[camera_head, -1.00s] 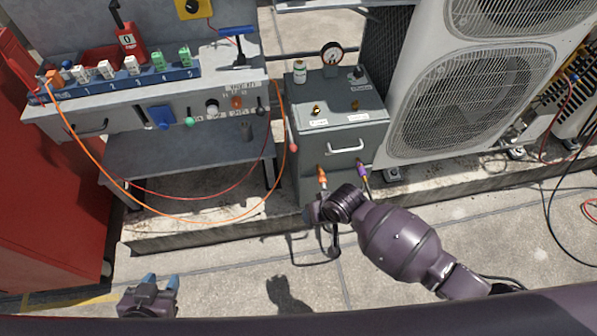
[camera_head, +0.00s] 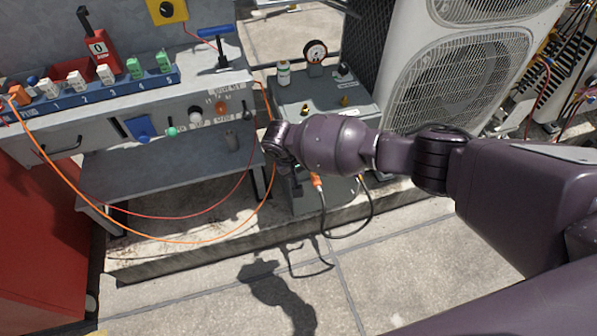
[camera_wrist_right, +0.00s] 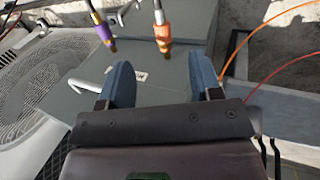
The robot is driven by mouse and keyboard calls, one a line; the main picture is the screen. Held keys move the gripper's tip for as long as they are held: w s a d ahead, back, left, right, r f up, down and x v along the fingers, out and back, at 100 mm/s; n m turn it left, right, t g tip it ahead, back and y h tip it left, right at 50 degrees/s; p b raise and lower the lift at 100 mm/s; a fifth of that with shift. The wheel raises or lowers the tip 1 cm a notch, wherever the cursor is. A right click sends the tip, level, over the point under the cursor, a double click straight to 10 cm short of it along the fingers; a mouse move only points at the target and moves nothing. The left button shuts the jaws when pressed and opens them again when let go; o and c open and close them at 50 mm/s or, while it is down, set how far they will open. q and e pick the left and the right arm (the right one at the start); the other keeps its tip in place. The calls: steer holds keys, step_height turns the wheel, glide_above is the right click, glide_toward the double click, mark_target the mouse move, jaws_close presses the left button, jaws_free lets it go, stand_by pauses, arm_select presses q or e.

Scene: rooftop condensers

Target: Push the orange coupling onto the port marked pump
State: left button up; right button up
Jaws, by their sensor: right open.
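The orange coupling (camera_head: 317,181) hangs with its black hose at the front of the grey box (camera_head: 290,94). In the right wrist view the orange coupling (camera_wrist_right: 163,32) shows just beyond the fingertips, and a purple coupling (camera_wrist_right: 103,30) is to its left. My right gripper (camera_wrist_right: 161,75) is open with nothing between its blue fingers. In the head view it is mostly hidden below my wrist, just left of the orange coupling. Brass ports (camera_head: 344,100) stand on the box top; my forearm covers part of it, and I cannot read which is marked pump. My left gripper is out of view.
A bench panel (camera_head: 60,133) with numbered blocks stands at the left. An orange cable (camera_head: 130,235) and a red one loop below it. A large condenser (camera_head: 460,70) stands close on the right. The paving in front is clear.

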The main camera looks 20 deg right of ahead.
mark_target(319, 190)
steer(key=b+x, duration=0.3)
steer(key=x, duration=0.7)
steer(key=shift+s+d+f+b, duration=0.1)
steer(key=shift+s+f+b, duration=0.05)
steer(key=shift+f+b, duration=0.2)
steer(key=shift+d+f+b, duration=0.35)
steer(key=shift+f, duration=0.2)
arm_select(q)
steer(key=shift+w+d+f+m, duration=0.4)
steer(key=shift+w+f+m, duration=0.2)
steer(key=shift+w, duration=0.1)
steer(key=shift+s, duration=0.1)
arm_select(e)
steer(key=c, duration=1)
steer(key=shift+o, duration=1.2)
jaws_close()
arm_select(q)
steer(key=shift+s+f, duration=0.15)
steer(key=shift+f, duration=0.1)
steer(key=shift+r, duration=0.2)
